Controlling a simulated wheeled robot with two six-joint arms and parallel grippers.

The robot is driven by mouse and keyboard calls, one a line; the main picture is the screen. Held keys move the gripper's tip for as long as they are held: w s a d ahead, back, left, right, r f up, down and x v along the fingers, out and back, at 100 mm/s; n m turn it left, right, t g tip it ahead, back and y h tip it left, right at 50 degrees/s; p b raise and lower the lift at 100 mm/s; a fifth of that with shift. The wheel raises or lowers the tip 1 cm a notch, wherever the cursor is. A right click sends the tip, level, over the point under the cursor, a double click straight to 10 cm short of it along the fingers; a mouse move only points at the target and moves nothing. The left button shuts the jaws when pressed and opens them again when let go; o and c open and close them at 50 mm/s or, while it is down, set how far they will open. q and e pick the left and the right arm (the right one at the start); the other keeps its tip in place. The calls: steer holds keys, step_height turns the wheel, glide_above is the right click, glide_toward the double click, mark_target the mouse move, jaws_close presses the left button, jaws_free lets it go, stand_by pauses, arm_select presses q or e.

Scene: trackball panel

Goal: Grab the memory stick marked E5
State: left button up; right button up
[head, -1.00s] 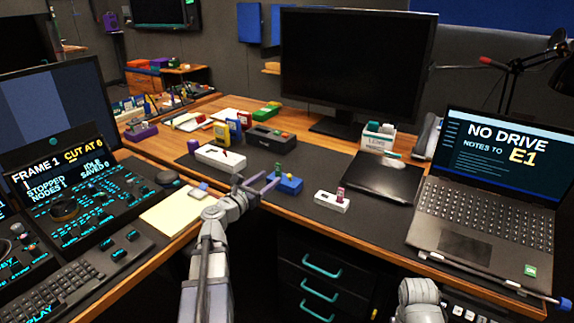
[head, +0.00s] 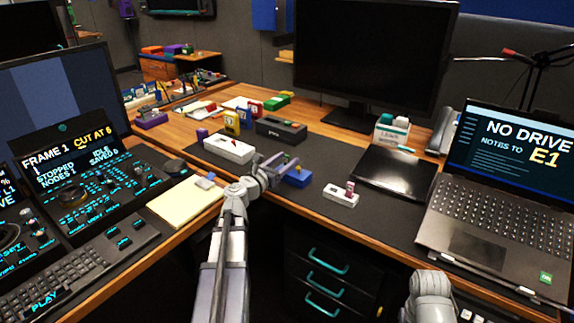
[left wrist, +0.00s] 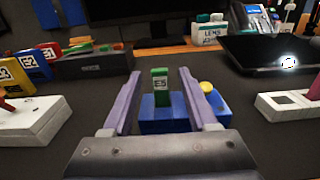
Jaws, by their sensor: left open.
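A green memory stick (left wrist: 160,84) stands upright in a blue block (left wrist: 165,118) in the left wrist view. Its pale label seems to read E5, though the print is small. A round yellow knob (left wrist: 206,87) sits on the block's right side. In the head view the blue block (head: 299,179) stands on the dark desk mat. My left gripper (left wrist: 160,74) is open and empty, its two fingers spread to the left and right of the stick in the wrist view. It also shows beside the block in the head view (head: 275,165).
White blocks with sticks stand left (head: 228,149) and right (head: 342,197) of the blue block. A dark block (head: 281,130) is behind it. A black tablet (head: 394,178) and laptop (head: 470,215) lie to the right. Bare mat surrounds the blue block.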

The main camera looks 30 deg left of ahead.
mark_target(288, 159)
arm_select(q)
steer(key=w, duration=0.4)
steer(key=shift+w+d, duration=0.1)
steer(key=shift+d, duration=0.1)
jaws_close()
stand_by(0.3)
